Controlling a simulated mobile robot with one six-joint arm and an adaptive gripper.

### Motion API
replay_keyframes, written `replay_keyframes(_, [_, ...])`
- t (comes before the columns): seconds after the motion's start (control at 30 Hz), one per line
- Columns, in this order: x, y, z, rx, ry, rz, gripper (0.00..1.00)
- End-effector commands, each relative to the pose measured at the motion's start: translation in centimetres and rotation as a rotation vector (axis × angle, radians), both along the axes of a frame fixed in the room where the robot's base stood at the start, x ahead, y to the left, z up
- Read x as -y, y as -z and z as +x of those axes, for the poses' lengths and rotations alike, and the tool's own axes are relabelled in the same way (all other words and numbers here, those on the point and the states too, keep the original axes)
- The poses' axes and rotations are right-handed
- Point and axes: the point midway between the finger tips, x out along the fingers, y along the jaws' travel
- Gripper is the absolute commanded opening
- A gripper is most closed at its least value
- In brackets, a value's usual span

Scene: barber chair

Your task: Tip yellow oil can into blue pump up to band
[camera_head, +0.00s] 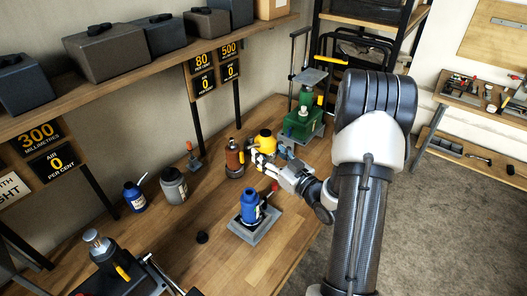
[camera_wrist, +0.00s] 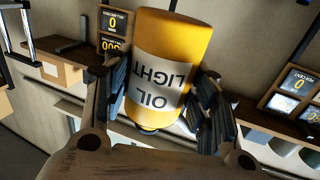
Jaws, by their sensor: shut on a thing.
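The yellow oil can (camera_head: 266,142) is held by my gripper (camera_head: 264,160) above the bench, at the middle right of the head view. In the wrist view the can (camera_wrist: 172,45) sits between both fingers, with a pale label reading "OIL LIGHT" upside down. The can looks close to upright in the head view; any slight tilt is hard to judge. The blue pump (camera_head: 249,210) stands on a grey square base, nearer to the camera than the can and apart from it. It has a red part at its upper right. Its band and any liquid level cannot be made out.
A brown canister (camera_head: 234,158) stands close left of the held can. A green machine (camera_head: 302,122) stands behind it at right. A grey bottle (camera_head: 173,186) and blue bottle (camera_head: 135,197) stand at left. A small black cap (camera_head: 202,237) lies left of the pump.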

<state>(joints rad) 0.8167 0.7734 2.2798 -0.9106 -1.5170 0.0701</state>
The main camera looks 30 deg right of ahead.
Motion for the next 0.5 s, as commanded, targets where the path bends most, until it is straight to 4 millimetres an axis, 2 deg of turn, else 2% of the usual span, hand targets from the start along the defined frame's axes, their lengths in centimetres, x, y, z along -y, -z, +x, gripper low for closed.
replay_keyframes(0.5, [0.15, 0.6, 0.09, 0.01, 0.0, -0.025, 0.1])
